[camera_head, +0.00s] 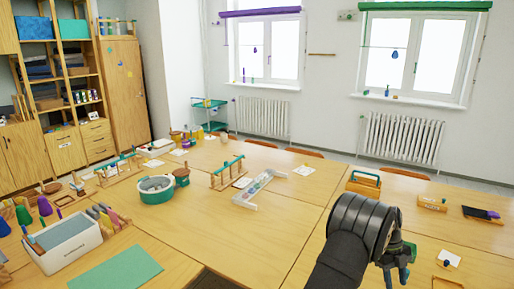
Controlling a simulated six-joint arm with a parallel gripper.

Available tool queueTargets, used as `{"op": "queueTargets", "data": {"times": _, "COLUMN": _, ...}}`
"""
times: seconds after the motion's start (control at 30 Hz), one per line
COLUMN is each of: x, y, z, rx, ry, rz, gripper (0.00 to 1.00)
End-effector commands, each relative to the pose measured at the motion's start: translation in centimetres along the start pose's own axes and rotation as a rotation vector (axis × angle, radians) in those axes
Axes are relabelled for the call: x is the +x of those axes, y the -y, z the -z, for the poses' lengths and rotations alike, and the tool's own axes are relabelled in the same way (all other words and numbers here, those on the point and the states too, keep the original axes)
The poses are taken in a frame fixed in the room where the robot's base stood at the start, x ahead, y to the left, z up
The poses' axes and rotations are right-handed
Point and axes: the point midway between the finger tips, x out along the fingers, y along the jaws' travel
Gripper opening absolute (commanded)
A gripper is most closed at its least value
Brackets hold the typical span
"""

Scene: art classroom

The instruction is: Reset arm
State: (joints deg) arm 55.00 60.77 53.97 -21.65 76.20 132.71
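My arm rises from the bottom right of the head camera view, over the right part of the tables. My gripper (397,268) is at its end, dark with a green part, pointing down. It is small and partly turned away, so the gap between its fingers is unclear. I see nothing clearly held in it. A small wooden frame-like item (447,284) lies on the table to the right of the gripper, at the picture's bottom edge.
Joined wooden tables (215,240) fill the front. On them are a teal round tub (156,196), a white bin (66,246), a green mat (116,270), a wooden rack (227,178), a clear tray (262,187) and a wooden caddy (363,187). The middle front tabletop is bare.

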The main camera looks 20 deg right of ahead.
Motion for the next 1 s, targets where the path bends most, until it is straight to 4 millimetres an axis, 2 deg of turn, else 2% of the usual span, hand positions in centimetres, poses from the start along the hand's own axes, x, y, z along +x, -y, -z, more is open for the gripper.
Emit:
{"op": "queueTargets", "data": {"times": 0.03, "x": -1.2, "y": 0.1, "z": 0.0, "rx": 0.0, "ry": 0.002, "rz": 0.003, "gripper": 0.4}}
{"op": "queueTargets", "data": {"times": 0.13, "x": -3.0, "y": 0.1, "z": 0.0, "rx": 0.001, "ry": 0.002, "rz": 0.002, "gripper": 0.4}}
{"op": "queueTargets", "data": {"times": 0.2, "x": -0.7, "y": -0.1, "z": 0.1, "rx": 0.0, "ry": -0.003, "rz": -0.005, "gripper": 0.4}}
{"op": "queueTargets", "data": {"times": 0.73, "x": 10.0, "y": -0.1, "z": 0.0, "rx": 0.0, "ry": 0.0, "rz": -0.003, "gripper": 0.4}}
{"op": "queueTargets", "data": {"times": 0.8, "x": 7.7, "y": 0.3, "z": 0.7, "rx": 0.003, "ry": 0.004, "rz": 0.004, "gripper": 0.4}}
{"op": "queueTargets", "data": {"times": 0.9, "x": 5.9, "y": 0.4, "z": 1.5, "rx": 0.003, "ry": 0.002, "rz": 0.003, "gripper": 0.4}}
{"op": "queueTargets", "data": {"times": 0.93, "x": 5.4, "y": 0.4, "z": 1.7, "rx": 0.002, "ry": 0.002, "rz": 0.003, "gripper": 0.4}}
{"op": "queueTargets", "data": {"times": 1.0, "x": 5.4, "y": 0.3, "z": 3.3, "rx": 0.004, "ry": 0.0, "rz": -0.001, "gripper": 0.4}}
